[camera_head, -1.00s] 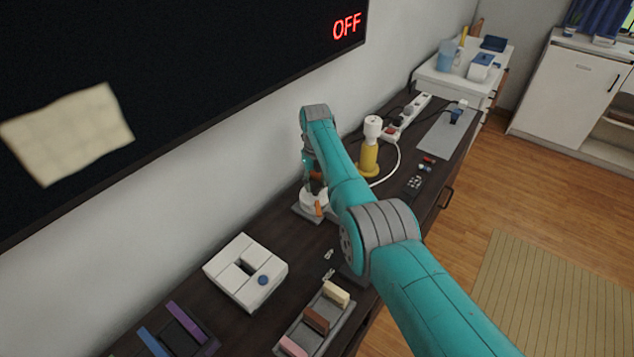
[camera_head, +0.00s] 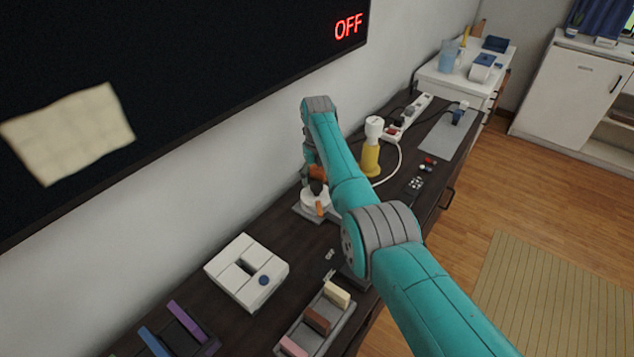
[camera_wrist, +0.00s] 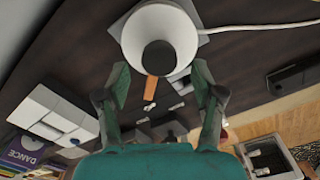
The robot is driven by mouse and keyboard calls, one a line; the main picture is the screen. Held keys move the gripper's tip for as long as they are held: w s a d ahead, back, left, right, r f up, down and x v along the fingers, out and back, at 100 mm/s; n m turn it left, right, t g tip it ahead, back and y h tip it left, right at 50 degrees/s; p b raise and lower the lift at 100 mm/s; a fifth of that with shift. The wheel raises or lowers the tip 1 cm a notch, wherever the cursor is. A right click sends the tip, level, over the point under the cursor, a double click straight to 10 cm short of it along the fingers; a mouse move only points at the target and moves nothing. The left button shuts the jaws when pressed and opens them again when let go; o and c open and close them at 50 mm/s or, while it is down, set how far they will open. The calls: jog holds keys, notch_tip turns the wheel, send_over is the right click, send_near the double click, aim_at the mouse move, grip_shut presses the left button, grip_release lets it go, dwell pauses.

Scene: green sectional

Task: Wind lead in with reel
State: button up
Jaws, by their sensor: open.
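The reel (camera_head: 312,203) is a white round drum on a grey base on the dark counter. In the wrist view the reel (camera_wrist: 147,22) is at the top centre, with a dark round hub. An orange piece (camera_wrist: 151,88), which looks like its handle, sticks out from the drum toward the camera's lower side. The white lead (camera_wrist: 250,27) runs off to the right; in the head view the lead (camera_head: 398,165) curves past the yellow lamp. My gripper (camera_wrist: 160,72) is open, its fingers on either side of the orange piece and the drum's near edge. Contact cannot be told.
A yellow and white lamp-like thing (camera_head: 371,158) stands behind the reel, near a power strip (camera_head: 410,117). A white block with slots (camera_head: 236,262) and a grey tray of coloured blocks (camera_head: 296,338) are in front. The wall and dark screen (camera_head: 200,60) border the left.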

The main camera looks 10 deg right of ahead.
notch_tip(320, 180, up, 10)
jog(key=shift+f, duration=0.2)
